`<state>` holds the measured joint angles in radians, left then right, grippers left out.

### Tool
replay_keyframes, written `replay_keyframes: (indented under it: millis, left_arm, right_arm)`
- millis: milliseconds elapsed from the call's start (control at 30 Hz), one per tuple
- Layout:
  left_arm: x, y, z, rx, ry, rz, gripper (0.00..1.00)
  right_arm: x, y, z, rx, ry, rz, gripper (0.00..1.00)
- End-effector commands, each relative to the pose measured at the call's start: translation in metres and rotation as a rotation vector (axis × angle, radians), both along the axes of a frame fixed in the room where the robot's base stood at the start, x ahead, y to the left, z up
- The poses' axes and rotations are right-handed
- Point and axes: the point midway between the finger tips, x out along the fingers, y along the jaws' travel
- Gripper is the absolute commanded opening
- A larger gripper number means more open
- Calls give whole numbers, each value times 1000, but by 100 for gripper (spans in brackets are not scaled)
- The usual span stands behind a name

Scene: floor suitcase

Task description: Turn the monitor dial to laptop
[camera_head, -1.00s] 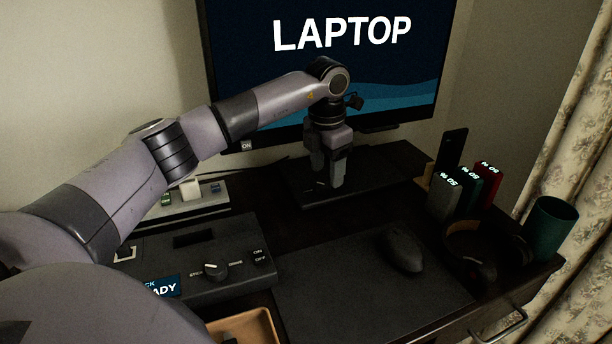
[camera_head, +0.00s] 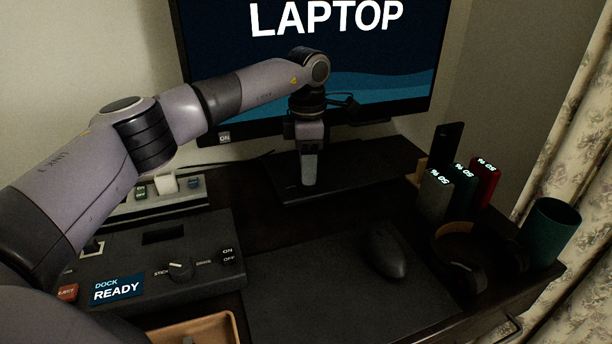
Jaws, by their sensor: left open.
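The monitor (camera_head: 346,84) stands at the back of the desk, and its screen reads LAPTOP in white on dark blue. The black dock box (camera_head: 150,262) sits at the left of the desk with a label reading DOCK READY. A round black dial (camera_head: 181,269) with a light pointer mark is on its front, between small labels too small to read surely. My left gripper (camera_head: 309,184) is open and empty, pointing down in front of the monitor over its stand base, well right of and behind the dial. My right gripper is not in view.
A black mouse (camera_head: 386,251) lies on the dark mat (camera_head: 320,300). Several battery packs (camera_head: 463,188), headphones (camera_head: 459,255) and a green cup (camera_head: 550,232) stand at the right. A brown tray (camera_head: 222,322) is at the front left. A white-buttoned strip (camera_head: 165,190) lies behind the dock.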

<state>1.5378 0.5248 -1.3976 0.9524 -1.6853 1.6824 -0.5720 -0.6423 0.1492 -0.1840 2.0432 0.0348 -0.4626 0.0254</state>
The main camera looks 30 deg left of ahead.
Motion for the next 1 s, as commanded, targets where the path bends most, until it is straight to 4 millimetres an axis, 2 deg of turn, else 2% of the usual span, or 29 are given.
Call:
replay_keyframes:
  millis: [33, 200, 533, 700, 867, 1000]
  left_arm:
    - [-1, 0, -10, 1, 3, 0, 59]
    - [0, 0, -26, 1, 1, 1, 59]
    - [0, 0, -29, 0, -1, 2, 59]
    - [0, 0, -29, 0, -1, 2, 4]
    - [0, 0, -28, 0, 0, 12, 3]
    - [0, 0, -25, -1, 2, 96, 3]
  right_arm:
    - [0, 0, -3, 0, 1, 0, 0]
    - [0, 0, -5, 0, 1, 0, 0]
    - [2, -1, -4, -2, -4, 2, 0]
    - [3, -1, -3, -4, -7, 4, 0]
    - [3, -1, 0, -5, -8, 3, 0]
    - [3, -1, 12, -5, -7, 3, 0]
